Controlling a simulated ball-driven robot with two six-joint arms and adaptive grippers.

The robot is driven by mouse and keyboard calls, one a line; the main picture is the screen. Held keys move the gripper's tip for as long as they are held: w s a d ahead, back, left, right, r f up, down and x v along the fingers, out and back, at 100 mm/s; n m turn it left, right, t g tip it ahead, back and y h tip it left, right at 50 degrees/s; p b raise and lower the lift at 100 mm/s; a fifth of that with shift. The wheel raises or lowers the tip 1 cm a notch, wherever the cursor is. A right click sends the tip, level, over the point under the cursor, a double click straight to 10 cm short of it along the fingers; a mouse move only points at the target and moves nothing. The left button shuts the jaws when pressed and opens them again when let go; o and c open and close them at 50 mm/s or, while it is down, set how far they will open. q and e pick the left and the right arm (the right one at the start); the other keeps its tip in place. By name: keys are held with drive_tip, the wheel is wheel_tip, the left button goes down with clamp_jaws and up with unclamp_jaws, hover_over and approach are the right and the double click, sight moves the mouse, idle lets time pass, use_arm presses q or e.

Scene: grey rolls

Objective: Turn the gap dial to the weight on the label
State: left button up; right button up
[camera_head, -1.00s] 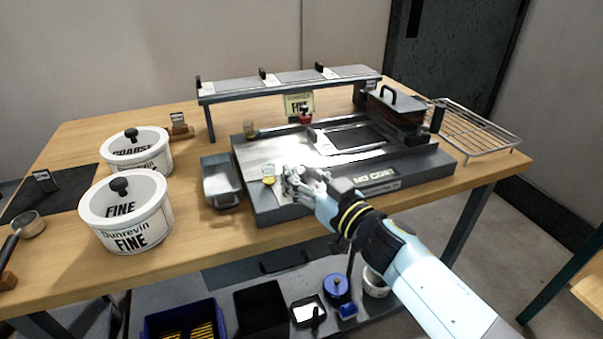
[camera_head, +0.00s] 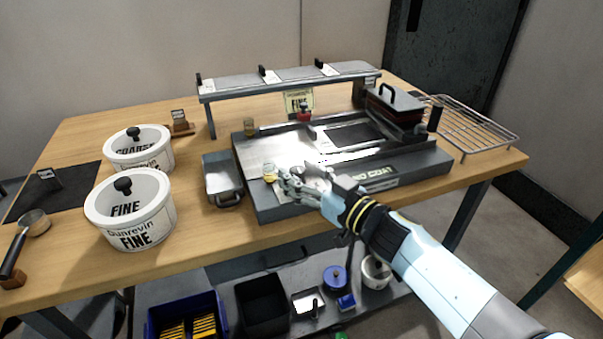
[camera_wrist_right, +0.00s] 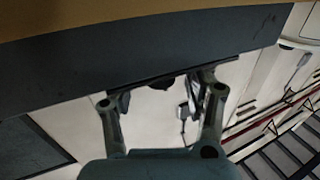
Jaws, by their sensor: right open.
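The grey coating machine (camera_head: 330,180) sits on the wooden table, with "NO COAT" on its front. A small brass-coloured knob (camera_head: 269,171) stands at its front left corner, and a similar one (camera_head: 250,129) at its back left. Which is the gap dial I cannot tell. A label card (camera_head: 298,101) behind the machine reads "FINE"; its smaller print is unreadable. My right gripper (camera_head: 283,181) is open and empty, just right of the front knob; contact is unclear. In the right wrist view its fingers (camera_wrist_right: 165,92) show below a dark edge. My left gripper is out of view.
Two white "FINE" and "COARSE" tubs (camera_head: 130,215) stand at left, beside a metal tray (camera_head: 222,180). A raised shelf (camera_head: 285,78) stands behind the machine. A dark handled block (camera_head: 394,105) and wire rack (camera_head: 475,128) are at right. Bins (camera_head: 185,318) sit below the table.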

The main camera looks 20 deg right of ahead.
drive_tip(key=v, duration=1.2)
drive_tip(key=shift+f, duration=0.1)
drive_tip(key=s+d+f+m+g+h+b, duration=0.15)
drive_tip(key=s+f, duration=0.25)
drive_tip(key=f, duration=0.5)
drive_tip(key=s+d+f+m+g+h, duration=0.25)
drive_tip(key=s+f, duration=0.25)
drive_tip(key=f, duration=0.4)
drive_tip(key=s+d+f+m+g+h+b, duration=0.1)
drive_tip(key=s+d+f+m+h, duration=0.2)
drive_tip(key=f, duration=0.6)
drive_tip(key=s+f+g, duration=0.3)
drive_tip(key=s+f, duration=0.2)
drive_tip(key=s, duration=0.5)
drive_tip(key=s+d+f+n+g, duration=0.1)
drive_tip(key=s+f+g, duration=0.3)
drive_tip(key=s, duration=0.6)
drive_tip(key=s+d+f+n+g+h, duration=0.1)
drive_tip(key=s+f+g, duration=0.2)
drive_tip(key=s+f, duration=0.3)
drive_tip(key=s, duration=0.4)
drive_tip(key=shift+f+g, duration=0.15)
drive_tip(key=shift+g, duration=0.15)
drive_tip(key=shift+s+d, duration=0.1)
drive_tip(key=shift+d, duration=0.05)
